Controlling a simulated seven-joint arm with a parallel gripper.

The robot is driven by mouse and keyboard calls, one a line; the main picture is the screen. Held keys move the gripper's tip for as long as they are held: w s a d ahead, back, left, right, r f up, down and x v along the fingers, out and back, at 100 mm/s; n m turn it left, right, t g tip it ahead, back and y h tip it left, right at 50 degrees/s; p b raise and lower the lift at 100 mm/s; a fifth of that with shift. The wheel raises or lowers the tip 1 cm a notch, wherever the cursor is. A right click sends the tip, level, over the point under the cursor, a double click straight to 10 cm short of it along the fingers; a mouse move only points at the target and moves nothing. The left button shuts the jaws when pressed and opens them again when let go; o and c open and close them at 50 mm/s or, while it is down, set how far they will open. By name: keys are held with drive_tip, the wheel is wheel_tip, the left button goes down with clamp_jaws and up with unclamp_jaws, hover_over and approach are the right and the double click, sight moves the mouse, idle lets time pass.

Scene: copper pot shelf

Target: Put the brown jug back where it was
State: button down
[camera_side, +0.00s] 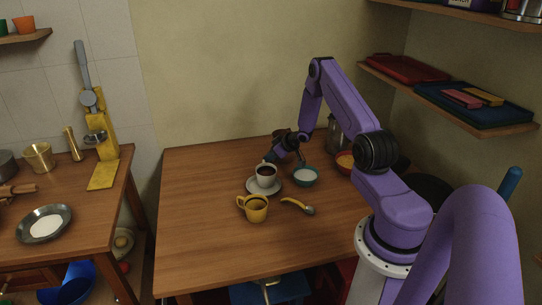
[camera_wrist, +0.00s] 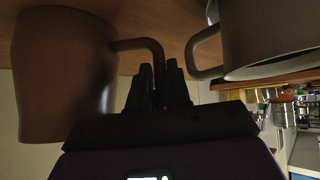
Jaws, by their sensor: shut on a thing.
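The brown jug (camera_wrist: 62,75) fills the left of the wrist view, its handle (camera_wrist: 140,44) reaching right between my fingers. My gripper (camera_wrist: 158,75) is shut on that handle. In the side view my gripper (camera_side: 283,154) is low over the back of the wooden table, behind the white coffee cup. The jug (camera_side: 279,133) shows there only as a small dark brown patch behind the gripper; the rest is hidden. I cannot tell whether its base touches the table.
The white cup (camera_side: 265,172) on its saucer (camera_side: 263,188) stands just in front; its handle (camera_wrist: 203,52) is close to my fingers. A teal bowl (camera_side: 304,178), metal canister (camera_side: 335,134) and orange bowl (camera_side: 345,160) are right. The table's left (camera_side: 200,200) is clear.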

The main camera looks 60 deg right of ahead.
drive_tip(key=c, duration=1.4)
unclamp_jaws()
drive_tip(key=shift+o, duration=0.2)
drive_tip(key=shift+r, duration=0.1)
